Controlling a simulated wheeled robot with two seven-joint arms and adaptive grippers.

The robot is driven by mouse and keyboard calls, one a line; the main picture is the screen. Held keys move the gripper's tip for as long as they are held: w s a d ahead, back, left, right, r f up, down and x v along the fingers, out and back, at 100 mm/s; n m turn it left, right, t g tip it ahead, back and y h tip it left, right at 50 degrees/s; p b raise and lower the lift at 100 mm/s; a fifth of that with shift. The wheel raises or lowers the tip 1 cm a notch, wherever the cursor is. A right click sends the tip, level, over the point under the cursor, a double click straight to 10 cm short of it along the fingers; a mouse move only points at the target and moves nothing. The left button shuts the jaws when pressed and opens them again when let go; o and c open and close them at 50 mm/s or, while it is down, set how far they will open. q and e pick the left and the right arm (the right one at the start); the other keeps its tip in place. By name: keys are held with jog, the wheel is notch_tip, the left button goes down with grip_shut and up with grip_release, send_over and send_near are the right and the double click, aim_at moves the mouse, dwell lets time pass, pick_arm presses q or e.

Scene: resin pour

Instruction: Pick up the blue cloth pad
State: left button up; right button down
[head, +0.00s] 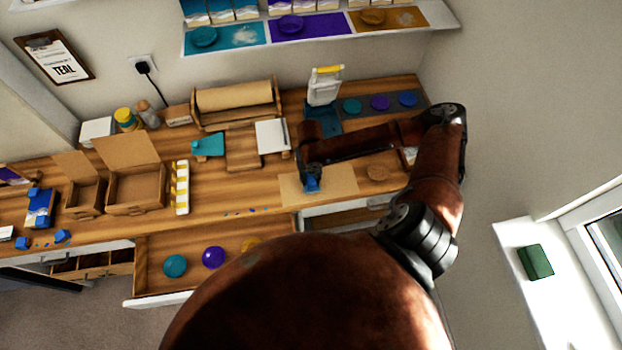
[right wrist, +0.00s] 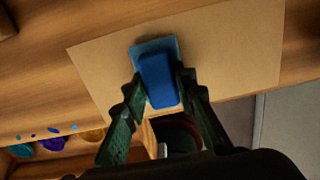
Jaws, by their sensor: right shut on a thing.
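The blue cloth pad (head: 312,185) is at the tip of my right gripper (head: 310,174), over a brown paper sheet (head: 345,181) on the wooden bench. In the right wrist view the pad (right wrist: 158,78) lies between the two dark fingers of my right gripper (right wrist: 159,82), which are shut on its sides. A flatter, lighter blue part shows at the pad's far end. I cannot tell whether the pad touches the paper sheet (right wrist: 225,45). My left gripper is out of view.
An open drawer (head: 150,292) with teal, purple and yellow round things juts out in front. Cardboard boxes (head: 136,188) stand at left.

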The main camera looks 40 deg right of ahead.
notch_tip(320, 180, up, 3)
jog(key=shift+f, duration=0.2)
jog(key=s+a+r+p, duration=0.5)
jog(key=s+a+r, duration=0.4)
jog(key=a, duration=0.1)
jog(key=shift+s+r, duration=0.35)
